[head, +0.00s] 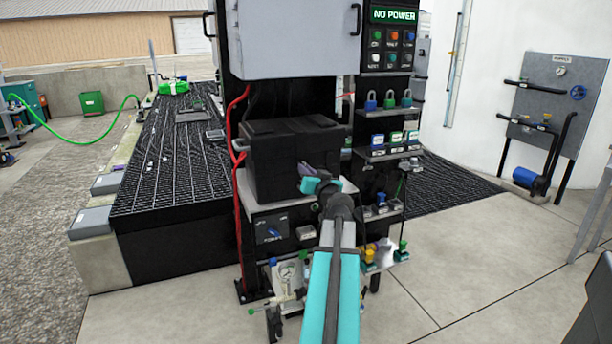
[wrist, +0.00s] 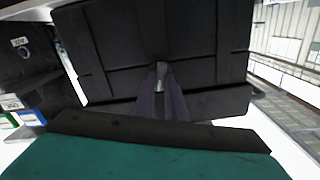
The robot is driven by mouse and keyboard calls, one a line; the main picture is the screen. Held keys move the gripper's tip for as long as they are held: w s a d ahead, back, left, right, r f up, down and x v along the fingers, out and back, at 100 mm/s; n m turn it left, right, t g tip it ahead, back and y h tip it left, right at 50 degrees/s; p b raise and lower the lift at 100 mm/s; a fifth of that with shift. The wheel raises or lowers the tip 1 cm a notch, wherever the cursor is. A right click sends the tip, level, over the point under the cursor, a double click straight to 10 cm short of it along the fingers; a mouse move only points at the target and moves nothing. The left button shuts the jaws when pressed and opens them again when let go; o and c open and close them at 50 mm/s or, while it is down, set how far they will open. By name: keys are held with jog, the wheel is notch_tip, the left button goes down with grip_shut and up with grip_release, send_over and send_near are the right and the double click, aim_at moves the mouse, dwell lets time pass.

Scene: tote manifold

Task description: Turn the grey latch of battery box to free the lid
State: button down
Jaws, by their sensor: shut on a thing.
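The battery box (head: 285,160) is a black box with a lid, on a pale shelf of the black panel stand in the head view. Its dark ribbed side fills the upper wrist view (wrist: 130,55). The grey latch (wrist: 161,70) shows as a small light piece on the box, between the tips of my gripper (wrist: 161,80). My gripper's two purple-grey fingers are shut on the latch. In the head view my gripper (head: 308,172) is at the right front of the box, and the latch is hidden there.
A grey cabinet (head: 285,40) hangs above the box. Red cables (head: 236,150) run down its left side. Padlocks (head: 388,100) and small shelves (head: 390,152) with coloured items stand close to the right. The concrete floor (head: 460,260) at right is clear.

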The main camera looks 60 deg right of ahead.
jog(key=shift+s+d+f+m, duration=0.1)
jog(key=shift+m, duration=3.55)
jog(key=shift+d+f+m, duration=0.1)
jog(key=shift+m, duration=3.55)
jog(key=c, duration=1.8)
grip_release()
jog(key=shift+a, duration=0.1)
